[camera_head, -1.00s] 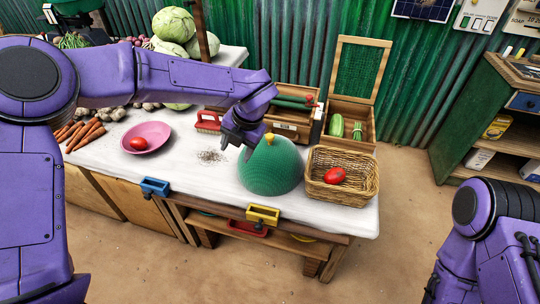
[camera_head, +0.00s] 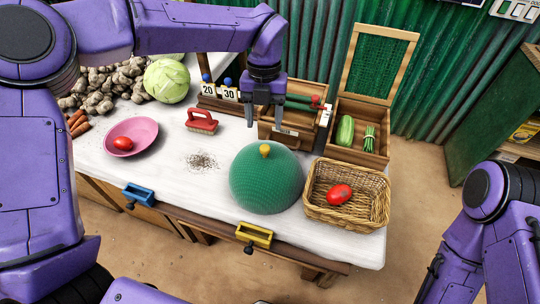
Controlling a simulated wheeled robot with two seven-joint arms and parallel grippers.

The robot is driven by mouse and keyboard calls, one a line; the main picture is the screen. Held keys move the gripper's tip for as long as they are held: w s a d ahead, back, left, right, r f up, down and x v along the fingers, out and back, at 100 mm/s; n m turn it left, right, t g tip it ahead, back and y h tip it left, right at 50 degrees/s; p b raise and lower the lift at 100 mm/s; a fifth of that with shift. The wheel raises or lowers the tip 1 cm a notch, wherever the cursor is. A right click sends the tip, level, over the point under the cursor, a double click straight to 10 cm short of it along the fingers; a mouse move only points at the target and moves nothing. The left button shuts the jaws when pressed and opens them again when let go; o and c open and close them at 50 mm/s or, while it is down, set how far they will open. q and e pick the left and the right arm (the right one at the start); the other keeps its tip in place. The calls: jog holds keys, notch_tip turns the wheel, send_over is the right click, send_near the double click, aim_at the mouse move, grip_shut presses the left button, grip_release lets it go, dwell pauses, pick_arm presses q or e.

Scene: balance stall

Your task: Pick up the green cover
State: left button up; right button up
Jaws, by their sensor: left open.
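The green cover (camera_head: 266,182) is a mesh dome with a small yellow knob (camera_head: 265,150) on top. It stands on the white table, just left of the wicker basket. My left gripper (camera_head: 264,118) points down with its jaws apart and empty. It is above and behind the knob in the picture, apart from it. What is under the cover cannot be made out. My right arm shows at the lower right, but its gripper is out of view.
The wicker basket (camera_head: 364,212) holds a red tomato. A pink plate (camera_head: 119,146) with a tomato and a red brush (camera_head: 202,121) are to the left. A wooden box (camera_head: 360,150) with vegetables and a raised lid stands behind. Blue and yellow drawers jut from the front edge.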

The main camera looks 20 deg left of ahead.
aim_at(265, 148)
pick_arm(q)
jog(key=f, duration=0.3)
jog(key=s+f+p, duration=0.1)
jog(key=f, duration=0.5)
jog(key=shift+s+d+f, duration=0.1)
jog(key=shift+s+d, duration=0.1)
jog(key=shift+d, duration=0.05)
jog(key=shift+f, duration=0.2)
jog(key=c, duration=1)
jog(key=shift+s, duration=0.1)
grip_shut()
jog(key=shift+s+f, duration=0.1)
